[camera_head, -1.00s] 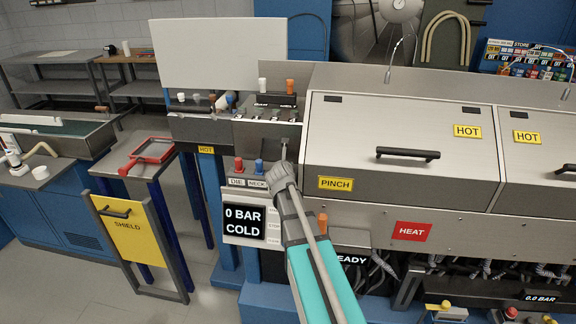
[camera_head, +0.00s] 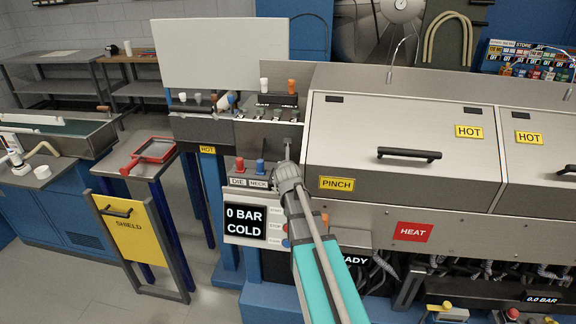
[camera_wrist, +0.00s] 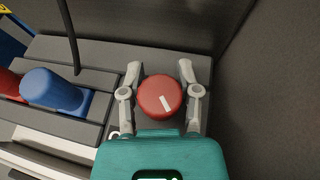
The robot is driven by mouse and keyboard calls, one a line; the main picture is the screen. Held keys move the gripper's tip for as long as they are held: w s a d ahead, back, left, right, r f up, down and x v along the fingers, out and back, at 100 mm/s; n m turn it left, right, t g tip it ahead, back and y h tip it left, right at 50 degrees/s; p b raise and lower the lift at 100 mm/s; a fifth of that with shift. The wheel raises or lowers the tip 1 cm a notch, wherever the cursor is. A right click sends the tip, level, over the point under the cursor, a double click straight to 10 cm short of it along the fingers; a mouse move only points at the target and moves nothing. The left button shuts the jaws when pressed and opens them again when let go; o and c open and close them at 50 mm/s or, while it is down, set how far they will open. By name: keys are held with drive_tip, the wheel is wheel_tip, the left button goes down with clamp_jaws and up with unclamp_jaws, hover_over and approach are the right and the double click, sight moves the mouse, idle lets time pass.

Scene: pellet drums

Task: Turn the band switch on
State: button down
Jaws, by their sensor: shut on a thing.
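A round red knob with a white pointer mark (camera_wrist: 160,96), which I take for the band switch, sits on a dark grey panel in the wrist view. The pointer slants, its lower end toward the right. My gripper (camera_wrist: 160,78) has one finger on each side of the knob and is shut on it. In the head view my gripper (camera_head: 288,178) is at the small control panel, right of the red DIE knob (camera_head: 240,164) and blue NECK knob (camera_head: 260,167). My gripper hides the held knob and any label there.
A blue knob (camera_wrist: 52,90) stands close to the left of my gripper in the wrist view. The PINCH cover (camera_head: 400,140) is just right of my arm. A display reading 0 BAR COLD (camera_head: 245,220) is below. A yellow SHIELD panel (camera_head: 130,235) stands lower left.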

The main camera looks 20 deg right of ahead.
drive_tip(key=c, duration=0.7)
unclamp_jaws()
drive_tip(key=shift+a, duration=0.1)
drive_tip(key=shift+o, duration=0.9)
drive_tip(key=shift+s+a+r, duration=0.1)
drive_tip(key=shift+s, duration=0.05)
